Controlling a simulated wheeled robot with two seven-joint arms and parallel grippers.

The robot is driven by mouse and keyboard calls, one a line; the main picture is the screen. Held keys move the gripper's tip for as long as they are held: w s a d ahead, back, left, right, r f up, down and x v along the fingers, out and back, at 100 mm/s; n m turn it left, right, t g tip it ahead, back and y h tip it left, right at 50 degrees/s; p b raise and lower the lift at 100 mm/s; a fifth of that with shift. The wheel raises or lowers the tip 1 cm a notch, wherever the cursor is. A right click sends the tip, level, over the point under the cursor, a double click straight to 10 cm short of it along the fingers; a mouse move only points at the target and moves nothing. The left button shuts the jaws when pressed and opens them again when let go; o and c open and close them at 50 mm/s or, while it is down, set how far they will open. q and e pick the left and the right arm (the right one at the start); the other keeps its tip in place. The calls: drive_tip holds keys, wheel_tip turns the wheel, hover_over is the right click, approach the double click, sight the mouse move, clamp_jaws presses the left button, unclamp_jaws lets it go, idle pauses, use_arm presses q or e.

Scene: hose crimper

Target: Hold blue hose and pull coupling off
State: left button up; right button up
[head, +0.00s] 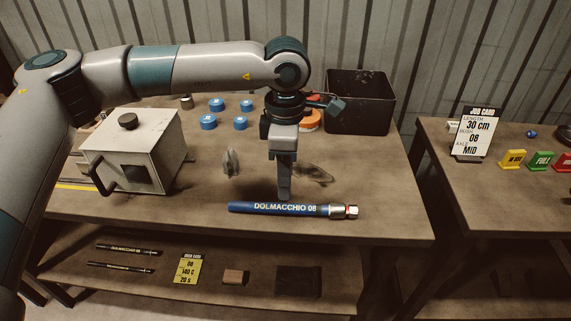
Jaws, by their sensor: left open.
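The blue hose (245,207), lettered "DOLMACCHIO 08", lies near the front edge of the workbench. The metal coupling (345,211) sits on the hose's right end. My left gripper (284,196) is open and points down from above, its fingertips at or just above the middle of the hose. The fingers overlap in this view, so contact cannot be told. My right gripper is not in view.
A pale box-shaped machine (135,150) with a handle stands at left on the workbench (390,215). Several blue caps (217,105) and a black bin (360,102) are behind. A second table (500,210) with a job card (472,138) stands at right.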

sight(286, 205)
use_arm(q)
wheel_tip(286, 205, down, 8)
drive_tip(key=shift+f, duration=0.1)
idle(0.4)
clamp_jaws()
idle(0.6)
